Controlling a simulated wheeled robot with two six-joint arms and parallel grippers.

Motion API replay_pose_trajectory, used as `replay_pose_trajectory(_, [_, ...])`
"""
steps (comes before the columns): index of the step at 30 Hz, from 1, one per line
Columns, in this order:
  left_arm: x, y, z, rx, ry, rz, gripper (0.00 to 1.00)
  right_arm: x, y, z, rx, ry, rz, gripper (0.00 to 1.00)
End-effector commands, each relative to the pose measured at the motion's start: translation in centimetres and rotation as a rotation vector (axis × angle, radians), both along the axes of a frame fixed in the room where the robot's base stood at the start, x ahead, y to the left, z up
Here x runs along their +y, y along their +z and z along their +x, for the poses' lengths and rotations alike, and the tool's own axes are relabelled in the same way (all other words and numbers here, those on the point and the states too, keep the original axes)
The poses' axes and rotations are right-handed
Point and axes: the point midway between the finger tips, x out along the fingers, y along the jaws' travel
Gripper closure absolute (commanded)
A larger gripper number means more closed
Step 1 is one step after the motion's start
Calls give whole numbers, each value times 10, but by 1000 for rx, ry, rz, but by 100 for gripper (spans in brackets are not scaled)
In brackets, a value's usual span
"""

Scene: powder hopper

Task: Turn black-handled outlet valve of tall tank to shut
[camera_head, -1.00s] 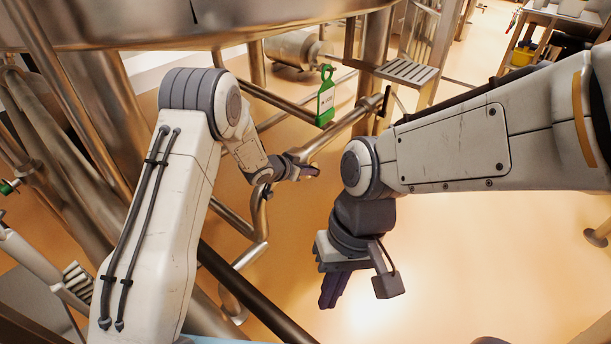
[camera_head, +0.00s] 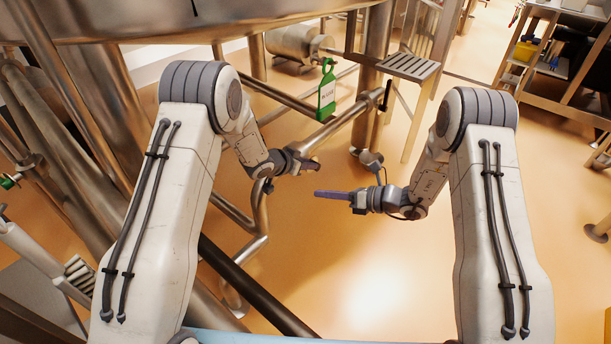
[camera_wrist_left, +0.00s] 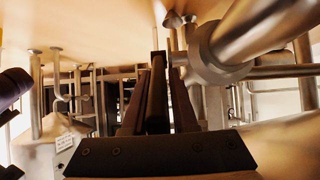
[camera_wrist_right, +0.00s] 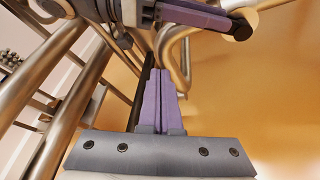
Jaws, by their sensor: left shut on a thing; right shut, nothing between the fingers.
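My left gripper (camera_head: 312,166) is shut on a dark bar-shaped handle (camera_wrist_left: 157,95), which shows between its two fingers in the left wrist view. In the head view the handle is mostly hidden by the fingers, close to a steel outlet pipe (camera_head: 335,127). The left gripper also shows at the top of the right wrist view (camera_wrist_right: 205,15), with a black end beyond its fingers. My right gripper (camera_head: 318,194) is shut and empty, just below the left one and pointing left. Its purple fingers lie together in the right wrist view (camera_wrist_right: 165,100). I cannot tell the handle's exact angle.
A green tag (camera_head: 326,93) hangs above the pipe. Another black lever (camera_head: 387,97) sits by a steel leg. A big steel vessel (camera_head: 290,20) overhangs the top, and bent pipes (camera_head: 262,215) run below my left wrist.

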Motion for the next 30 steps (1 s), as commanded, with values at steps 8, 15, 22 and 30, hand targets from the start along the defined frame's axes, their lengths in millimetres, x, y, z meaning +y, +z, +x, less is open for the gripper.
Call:
replay_pose_trajectory(8, [2,-2,0,4,4,2,100,-6,-18,20,48,-98,40,100])
replay_pose_trajectory(15, [2,-2,0,4,4,2,100,36,-30,37,45,-93,39,100])
replay_pose_trajectory(22, [2,-2,0,4,4,2,100,74,-39,57,43,-94,39,100])
replay_pose_trajectory(30, [1,-2,0,3,4,2,100,59,-11,72,45,-97,37,100])
